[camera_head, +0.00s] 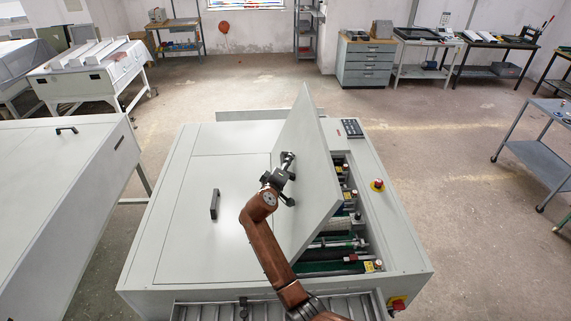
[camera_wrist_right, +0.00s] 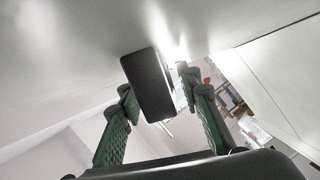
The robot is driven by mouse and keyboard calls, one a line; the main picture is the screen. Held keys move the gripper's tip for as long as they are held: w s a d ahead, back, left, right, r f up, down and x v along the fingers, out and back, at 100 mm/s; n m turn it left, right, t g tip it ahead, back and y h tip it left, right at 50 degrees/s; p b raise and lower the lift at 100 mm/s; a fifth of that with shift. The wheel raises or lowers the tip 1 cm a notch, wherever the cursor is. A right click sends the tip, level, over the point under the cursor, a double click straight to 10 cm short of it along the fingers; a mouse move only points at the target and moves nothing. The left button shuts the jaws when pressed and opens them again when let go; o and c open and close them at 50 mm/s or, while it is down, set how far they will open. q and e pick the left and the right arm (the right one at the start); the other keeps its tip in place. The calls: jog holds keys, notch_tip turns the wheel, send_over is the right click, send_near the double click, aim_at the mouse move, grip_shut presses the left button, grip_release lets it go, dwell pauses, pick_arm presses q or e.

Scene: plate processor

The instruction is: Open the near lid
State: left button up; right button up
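A light grey lid (camera_head: 309,160) on the plate processor is raised and steeply tilted, showing rollers and green parts (camera_head: 337,267) inside the machine. My right gripper (camera_head: 287,177) is at the lid's left face. In the right wrist view, a dark handle (camera_wrist_right: 149,85) on the lid sits between the two green fingers of the right gripper (camera_wrist_right: 160,92). The fingers stand spread apart, with a gap visible on the handle's right side; contact on its left is unclear. The gripper hides this handle in the head view. My left gripper is not in view.
A flat, closed panel with a dark handle (camera_head: 214,204) lies left of the raised lid. A keypad (camera_head: 352,128) and red buttons (camera_head: 377,185) are on the machine's right side. Another grey machine (camera_head: 60,190) stands at left, and a cart (camera_head: 540,155) at right.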

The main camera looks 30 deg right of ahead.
jog(key=v, duration=1.2)
jog(key=shift+r, duration=0.1)
jog(key=shift+a, duration=0.1)
